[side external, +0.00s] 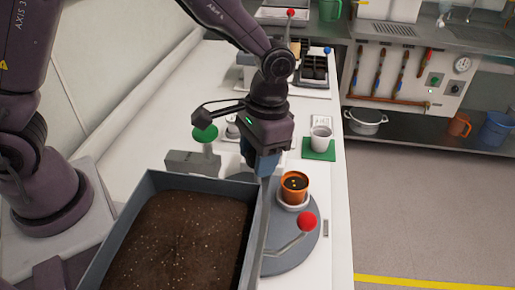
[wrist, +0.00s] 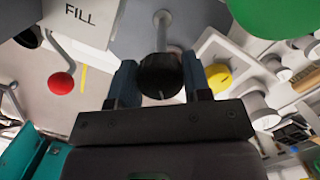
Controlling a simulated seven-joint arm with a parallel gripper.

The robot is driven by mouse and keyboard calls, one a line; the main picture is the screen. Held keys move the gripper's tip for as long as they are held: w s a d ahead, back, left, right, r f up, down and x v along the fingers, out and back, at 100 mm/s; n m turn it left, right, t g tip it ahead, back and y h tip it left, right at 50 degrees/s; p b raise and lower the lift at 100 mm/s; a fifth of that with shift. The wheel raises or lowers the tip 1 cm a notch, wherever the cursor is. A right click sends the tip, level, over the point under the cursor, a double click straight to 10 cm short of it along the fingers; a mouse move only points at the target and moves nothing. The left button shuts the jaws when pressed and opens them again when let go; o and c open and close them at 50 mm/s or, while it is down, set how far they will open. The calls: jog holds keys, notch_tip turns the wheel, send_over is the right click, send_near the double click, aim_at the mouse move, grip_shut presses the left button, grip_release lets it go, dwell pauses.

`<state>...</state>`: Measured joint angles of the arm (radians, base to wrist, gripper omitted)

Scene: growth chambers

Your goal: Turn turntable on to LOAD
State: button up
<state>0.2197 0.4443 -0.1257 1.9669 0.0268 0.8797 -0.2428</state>
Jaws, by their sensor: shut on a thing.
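The turntable (side external: 285,262) is a grey disc on the white bench, partly hidden behind the soil tray. It carries an orange pot (side external: 294,188) in a white ring and a bent rod with a red ball (side external: 307,221). A red ball also shows in the wrist view (wrist: 61,83). My gripper (side external: 263,170) reaches down beside the pot, at the turntable's far-left side. In the wrist view its fingers (wrist: 158,72) are shut on a black knob (wrist: 160,78) on a pale rod. A FILL label (wrist: 80,14) shows there; I see no LOAD label.
A large grey tray of soil (side external: 256,225) stands close in front of my gripper. A green disc (side external: 205,132) on a pale stand is at left. A white cup (side external: 320,138) sits on a green square (side external: 319,155) behind the turntable. A yellow disc (wrist: 218,78) is near my right finger.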

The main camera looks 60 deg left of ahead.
jog(key=shift+a+m, duration=0.1)
jog(key=shift+m, duration=0.7)
jog(key=m, duration=0.3)
jog(key=shift+y, duration=0.4)
jog(key=m, duration=0.3)
jog(key=shift+t, duration=0.3)
jog(key=o, duration=0.6)
jog(key=shift+r, duration=3.55)
